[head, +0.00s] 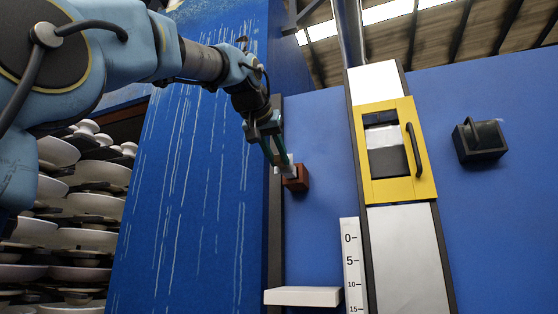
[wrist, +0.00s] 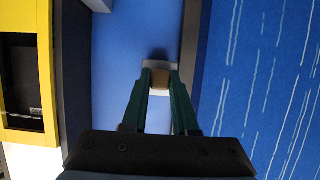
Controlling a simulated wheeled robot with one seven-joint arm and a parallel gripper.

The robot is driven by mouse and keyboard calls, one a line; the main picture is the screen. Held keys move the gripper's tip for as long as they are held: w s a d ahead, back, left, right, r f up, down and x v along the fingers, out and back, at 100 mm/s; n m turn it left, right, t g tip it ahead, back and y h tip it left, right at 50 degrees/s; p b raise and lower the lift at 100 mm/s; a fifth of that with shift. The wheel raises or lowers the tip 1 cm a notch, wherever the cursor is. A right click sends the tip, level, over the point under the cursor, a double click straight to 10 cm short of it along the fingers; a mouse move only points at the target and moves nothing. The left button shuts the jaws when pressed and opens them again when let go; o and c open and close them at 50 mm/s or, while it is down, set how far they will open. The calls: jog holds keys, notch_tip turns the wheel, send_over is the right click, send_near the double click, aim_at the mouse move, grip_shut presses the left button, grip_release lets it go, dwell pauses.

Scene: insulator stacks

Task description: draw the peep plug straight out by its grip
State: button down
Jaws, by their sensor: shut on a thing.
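The peep plug appears as a small red-brown block (head: 297,179) at the blue wall, left of the yellow-framed window. In the wrist view its brown grip (wrist: 160,79) sits between my fingertips, with a pale plate around it. My gripper (head: 284,163) reaches the block from the upper left. Both fingers of my gripper (wrist: 160,84) are shut on the grip, one on each side. A dark shadow lies on the wall just beyond the grip. Whether the plug is still seated or stands clear of the wall is hidden.
A yellow-framed window (head: 396,150) with a black handle stands to the right on a pale column. A black box (head: 479,141) is on the far right wall. A white shelf (head: 303,296) and a numbered scale (head: 351,265) are below. Stacked insulators (head: 83,215) stand left.

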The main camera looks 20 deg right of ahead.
jog(key=shift+s+a+b, duration=0.4)
jog(key=shift+s+a, duration=0.4)
jog(key=shift+s, duration=0.05)
